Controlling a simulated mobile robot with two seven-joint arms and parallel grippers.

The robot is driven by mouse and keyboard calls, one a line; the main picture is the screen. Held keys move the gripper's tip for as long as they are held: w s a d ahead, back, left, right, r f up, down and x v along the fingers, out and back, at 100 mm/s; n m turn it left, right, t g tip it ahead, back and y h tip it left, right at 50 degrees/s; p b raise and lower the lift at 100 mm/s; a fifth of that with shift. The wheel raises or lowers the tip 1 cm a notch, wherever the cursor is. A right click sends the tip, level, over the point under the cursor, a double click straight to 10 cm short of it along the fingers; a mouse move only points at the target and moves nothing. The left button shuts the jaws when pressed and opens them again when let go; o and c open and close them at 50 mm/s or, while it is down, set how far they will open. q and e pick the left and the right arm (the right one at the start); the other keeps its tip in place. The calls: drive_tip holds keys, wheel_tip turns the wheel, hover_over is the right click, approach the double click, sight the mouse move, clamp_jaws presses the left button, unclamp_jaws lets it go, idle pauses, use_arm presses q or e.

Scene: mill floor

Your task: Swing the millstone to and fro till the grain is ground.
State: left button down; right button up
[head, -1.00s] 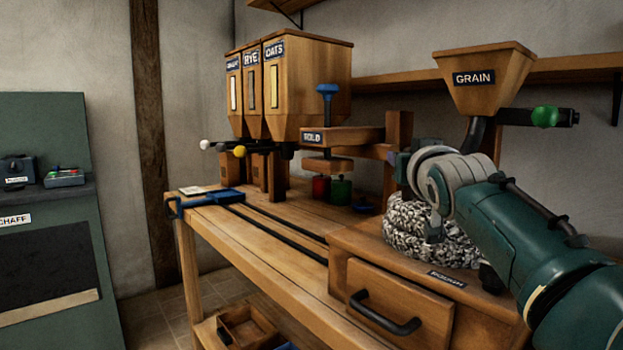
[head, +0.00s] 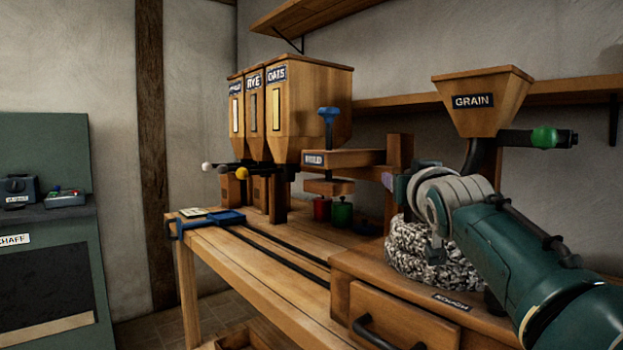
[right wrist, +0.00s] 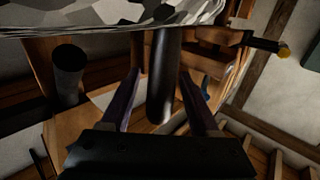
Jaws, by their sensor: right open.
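The speckled grey millstone (head: 436,254) sits on the wooden stand at the right, partly behind my right arm. It fills the top edge of the right wrist view (right wrist: 110,18). A dark upright cylinder (right wrist: 164,80), apparently the millstone's handle, stands between the fingers of my right gripper (right wrist: 160,78). The fingers are apart, one on each side, and do not look closed on it. The grain hopper (head: 483,103) stands above the stone, its dark spout leading down. No grain or meal is visible. My left gripper is not in view.
A green-knobbed handle (head: 545,137) sticks out right of the hopper. A drawer (head: 400,320) fronts the stand. Labelled bins (head: 305,110), a press with a blue knob (head: 328,115) and a blue clamp-like tool (head: 205,222) stand along the bench. The bench front is largely clear.

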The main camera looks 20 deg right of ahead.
drive_tip(key=shift+s+a, duration=0.15)
drive_tip(key=shift+s, duration=0.15)
drive_tip(key=p+v, duration=0.2)
drive_tip(key=v, duration=0.7)
drive_tip(key=shift+s, duration=0.15)
